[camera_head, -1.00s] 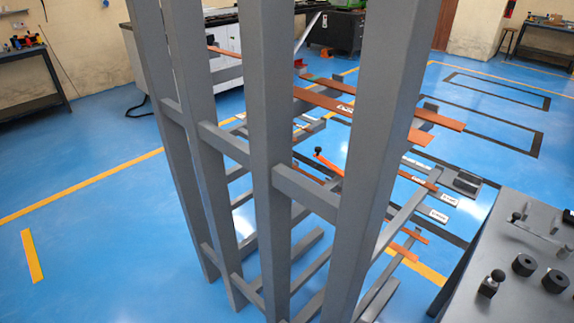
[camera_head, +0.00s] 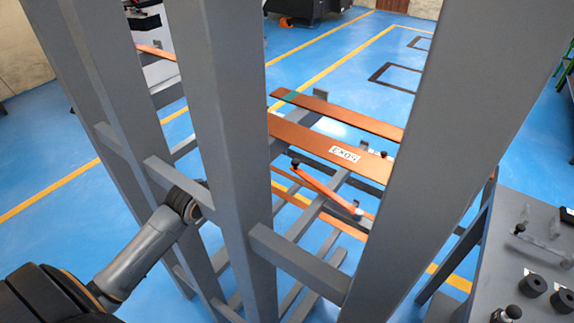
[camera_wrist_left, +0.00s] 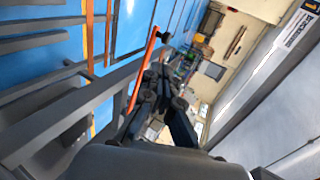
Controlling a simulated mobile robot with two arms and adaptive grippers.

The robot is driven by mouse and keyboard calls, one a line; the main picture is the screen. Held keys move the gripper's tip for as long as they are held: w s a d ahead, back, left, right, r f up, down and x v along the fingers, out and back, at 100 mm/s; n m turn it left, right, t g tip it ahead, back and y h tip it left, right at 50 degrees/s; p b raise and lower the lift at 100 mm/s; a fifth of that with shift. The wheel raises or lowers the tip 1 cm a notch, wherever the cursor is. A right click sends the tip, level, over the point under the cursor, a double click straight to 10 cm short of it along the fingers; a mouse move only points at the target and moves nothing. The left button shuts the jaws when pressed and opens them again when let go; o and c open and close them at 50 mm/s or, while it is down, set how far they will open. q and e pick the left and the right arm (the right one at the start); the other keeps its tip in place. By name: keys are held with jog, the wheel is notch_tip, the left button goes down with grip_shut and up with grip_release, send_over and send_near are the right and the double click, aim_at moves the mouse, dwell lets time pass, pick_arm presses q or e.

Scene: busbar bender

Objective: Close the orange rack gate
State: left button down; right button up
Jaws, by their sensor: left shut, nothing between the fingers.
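The orange rack gate (camera_head: 325,187) is a thin orange bar with a black knob at its far end, seen between the grey rack posts. It slants out from the rack below the copper bars. In the left wrist view the gate (camera_wrist_left: 143,72) runs just beyond my left gripper (camera_wrist_left: 158,76), which is shut and empty. Whether they touch I cannot tell. In the head view my left arm reaches in from the left, and its gripper is hidden behind the rack posts. My right gripper is not in view.
The grey rack (camera_head: 222,130) has thick upright posts and crossbars close in front of the head camera. Copper bars (camera_head: 335,148), one with a white label, lie on its arms. A grey table (camera_head: 530,250) with black knobs stands at right. Blue floor is open beyond.

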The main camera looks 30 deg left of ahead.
aim_at(293, 164)
pick_arm(q)
jog(key=p+x, duration=0.1)
jog(key=x, duration=0.8)
jog(key=p+x, duration=0.1)
jog(key=x, duration=0.3)
jog(key=shift+w+r+p, duration=0.3)
jog(key=shift+w+p, duration=0.05)
jog(key=shift+w, duration=0.15)
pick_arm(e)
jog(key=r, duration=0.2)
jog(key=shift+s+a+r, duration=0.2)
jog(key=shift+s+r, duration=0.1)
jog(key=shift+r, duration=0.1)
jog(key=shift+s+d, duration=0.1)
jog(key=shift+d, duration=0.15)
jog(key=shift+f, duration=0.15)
